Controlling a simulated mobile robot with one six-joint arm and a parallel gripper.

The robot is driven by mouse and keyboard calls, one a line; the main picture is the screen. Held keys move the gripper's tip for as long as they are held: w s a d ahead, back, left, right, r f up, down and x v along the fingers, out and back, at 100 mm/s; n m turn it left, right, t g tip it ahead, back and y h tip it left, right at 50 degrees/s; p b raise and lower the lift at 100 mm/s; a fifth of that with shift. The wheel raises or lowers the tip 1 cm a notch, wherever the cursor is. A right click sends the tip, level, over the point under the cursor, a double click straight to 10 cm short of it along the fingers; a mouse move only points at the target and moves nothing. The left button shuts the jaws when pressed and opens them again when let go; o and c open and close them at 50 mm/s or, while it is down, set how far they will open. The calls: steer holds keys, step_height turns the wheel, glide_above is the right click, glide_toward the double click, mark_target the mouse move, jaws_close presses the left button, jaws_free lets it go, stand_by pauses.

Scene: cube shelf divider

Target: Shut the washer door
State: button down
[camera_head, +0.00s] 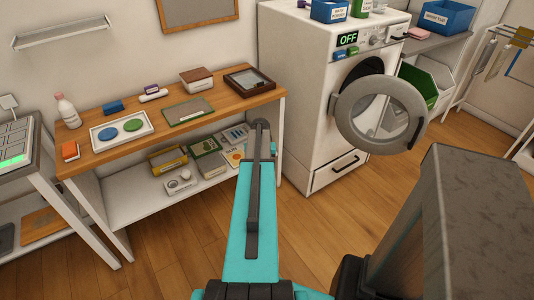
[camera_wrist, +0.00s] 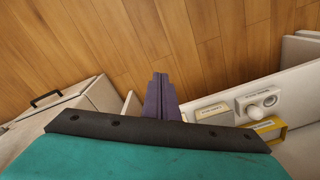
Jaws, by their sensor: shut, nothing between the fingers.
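The white washer (camera_head: 322,95) stands at the upper right in the head view. Its round glass door (camera_head: 382,113) is open and swung out to the right, with a dark handle on its outer edge. The drum opening behind it is partly hidden by the door. A green "OFF" display is lit on the panel. My gripper (camera_wrist: 160,97) shows in the wrist view as purple fingers, closed together and empty, over the wood floor. The washer's lower front with its drawer handle (camera_wrist: 47,99) is at the left there. I cannot make out the fingers in the head view.
A wooden table (camera_head: 232,103) with small items and a loaded lower shelf (camera_head: 125,205) stands left of the washer. A green bin (camera_head: 418,86) sits behind the door, with a drying rack (camera_head: 487,60) at the far right. Floor in front of the washer is clear.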

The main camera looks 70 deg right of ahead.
steer(key=w+a+f+n+g+y, duration=0.15)
steer(key=w+a+f, duration=0.3)
steer(key=a, duration=0.75)
steer(key=w+a+f+n, duration=0.2)
steer(key=w+a+f, duration=0.25)
steer(key=a, duration=0.65)
steer(key=w+a+f+n+g, duration=0.15)
steer(key=w+a+f, duration=0.3)
steer(key=a, duration=0.75)
steer(key=s+a+f+n, duration=0.1)
steer(key=a+n, duration=0.1)
steer(key=a, duration=0.6)
steer(key=s+a+f+n, duration=0.2)
steer(key=a, duration=0.6)
steer(key=s+a+f+n+g+h, duration=0.1)
steer(key=s+a+n, duration=0.3)
steer(key=s+a, duration=0.7)
steer(key=a+f+g, duration=0.1)
steer(key=a, duration=0.2)
steer(key=shift+g, duration=0.4)
